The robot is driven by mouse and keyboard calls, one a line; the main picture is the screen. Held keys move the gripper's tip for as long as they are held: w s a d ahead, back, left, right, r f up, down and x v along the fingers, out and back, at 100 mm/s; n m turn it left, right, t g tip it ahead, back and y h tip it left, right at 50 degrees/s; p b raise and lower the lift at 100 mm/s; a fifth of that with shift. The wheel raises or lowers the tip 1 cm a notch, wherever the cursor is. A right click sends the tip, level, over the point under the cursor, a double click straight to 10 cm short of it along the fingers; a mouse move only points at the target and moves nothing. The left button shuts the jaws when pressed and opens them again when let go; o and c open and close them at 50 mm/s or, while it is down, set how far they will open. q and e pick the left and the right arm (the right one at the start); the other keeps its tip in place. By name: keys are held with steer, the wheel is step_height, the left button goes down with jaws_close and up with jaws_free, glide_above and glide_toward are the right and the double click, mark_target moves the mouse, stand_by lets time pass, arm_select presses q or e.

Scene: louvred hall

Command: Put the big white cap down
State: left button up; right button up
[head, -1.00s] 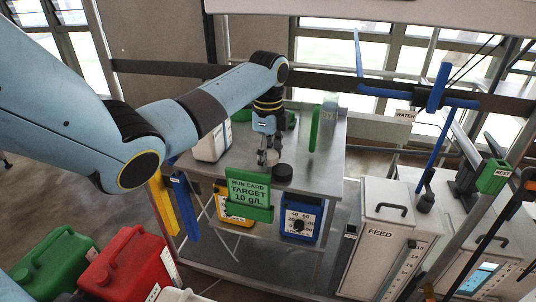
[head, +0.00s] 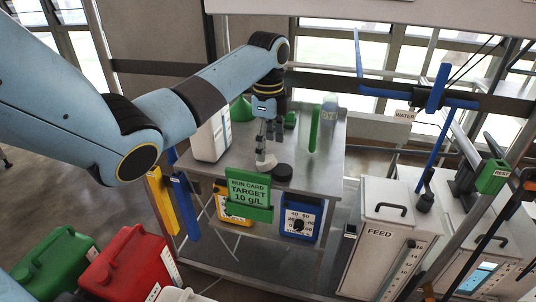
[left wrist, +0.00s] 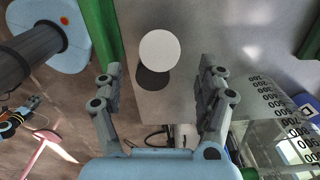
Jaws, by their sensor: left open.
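The big white cap (head: 266,163) lies flat on the grey tabletop (head: 318,182), near its front edge. In the left wrist view it is a plain white disc (left wrist: 160,49), partly overlapping a dark round disc (left wrist: 152,80) in the picture. In the head view this black disc (head: 282,172) sits just right of the cap. My left gripper (head: 264,148) is above the white cap, pointing down. In the left wrist view its two fingers (left wrist: 160,88) are spread wide with nothing between them. My right gripper is not in view.
A white jug (head: 211,137) and a green funnel (head: 241,109) stand left on the table. A green upright piece (head: 314,129) stands right of the gripper. A green run card holder (head: 249,195) hangs at the front edge.

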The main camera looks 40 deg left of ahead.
mark_target(268, 159)
arm_select(q)
step_height(268, 159, up, 8)
steer(key=shift+r, duration=0.25)
stand_by(0.5)
